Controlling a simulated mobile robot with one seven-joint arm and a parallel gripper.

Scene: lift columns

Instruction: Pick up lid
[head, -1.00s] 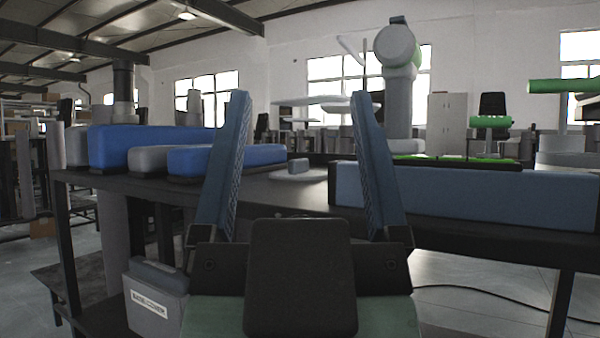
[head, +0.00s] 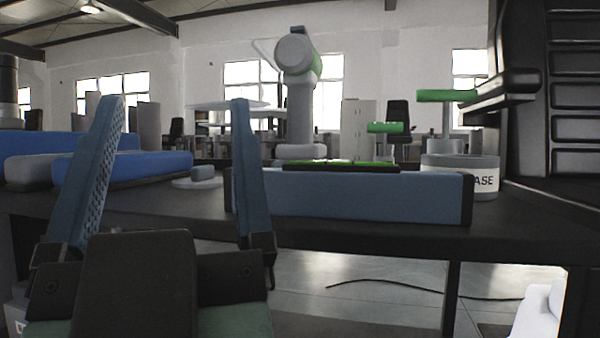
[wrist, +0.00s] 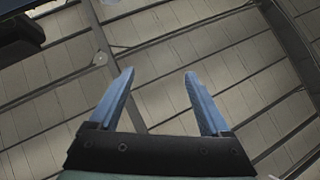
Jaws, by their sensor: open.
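A pale grey round disc with a small grey block on top (head: 196,178) lies on the dark table; it looks like a lid, though I cannot be sure. In the head view it shows between my gripper's raised fingers, beyond them. My gripper (head: 178,101) is open and empty, with two blue textured fingers pointing up. In the wrist view my gripper (wrist: 160,73) also shows open, with only the panelled ceiling behind it. No finger touches the disc.
A long blue-grey block (head: 350,197) lies along the table's front, right of the disc. Blue padded blocks (head: 125,167) lie on the left. A round container marked "ASE" (head: 460,175) and a dark drawer unit (head: 585,90) stand right. Bare table (head: 150,205) lies before the disc.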

